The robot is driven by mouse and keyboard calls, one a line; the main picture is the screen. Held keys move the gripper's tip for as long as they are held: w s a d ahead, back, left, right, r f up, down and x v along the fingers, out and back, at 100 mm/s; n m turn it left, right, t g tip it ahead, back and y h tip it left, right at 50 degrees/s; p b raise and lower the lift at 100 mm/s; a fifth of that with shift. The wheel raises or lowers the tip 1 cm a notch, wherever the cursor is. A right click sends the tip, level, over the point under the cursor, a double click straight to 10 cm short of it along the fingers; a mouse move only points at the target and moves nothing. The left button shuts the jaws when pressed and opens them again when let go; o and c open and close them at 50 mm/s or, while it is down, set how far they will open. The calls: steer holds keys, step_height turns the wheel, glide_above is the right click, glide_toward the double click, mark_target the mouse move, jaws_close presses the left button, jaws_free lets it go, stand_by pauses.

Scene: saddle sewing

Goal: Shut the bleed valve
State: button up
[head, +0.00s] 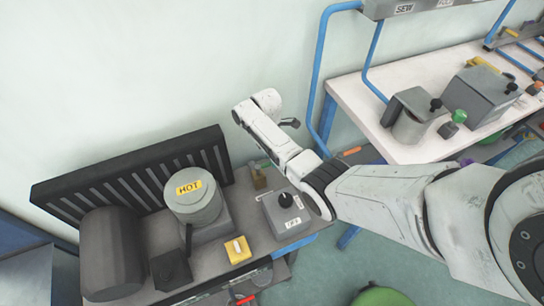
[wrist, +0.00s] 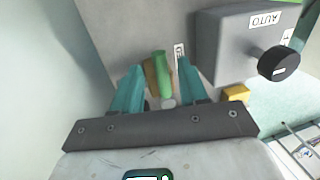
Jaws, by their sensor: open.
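The bleed valve shows in the wrist view as a brass-coloured body (wrist: 150,78) with a green handle (wrist: 161,68). My gripper (wrist: 159,68) is open, with one teal finger on each side of the handle. The handle lies between the fingers, nearer the right one; I cannot tell whether either finger touches it. In the head view the brass body (head: 258,179) stands at the back right of the dark bench, beside my arm. My gripper is mostly hidden by the arm there.
A grey control box (head: 287,214) with a black knob stands close by; its AUTO label (wrist: 264,20) shows in the wrist view. A grey pot marked HOT (head: 192,205), a dark cylinder (head: 111,255) and a yellow switch box (head: 238,250) share the bench. A wall rises behind.

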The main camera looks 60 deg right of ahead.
step_height(320, 180, up, 10)
steer(key=w+d, duration=0.1)
steer(key=shift+w, duration=0.4)
stand_by(0.4)
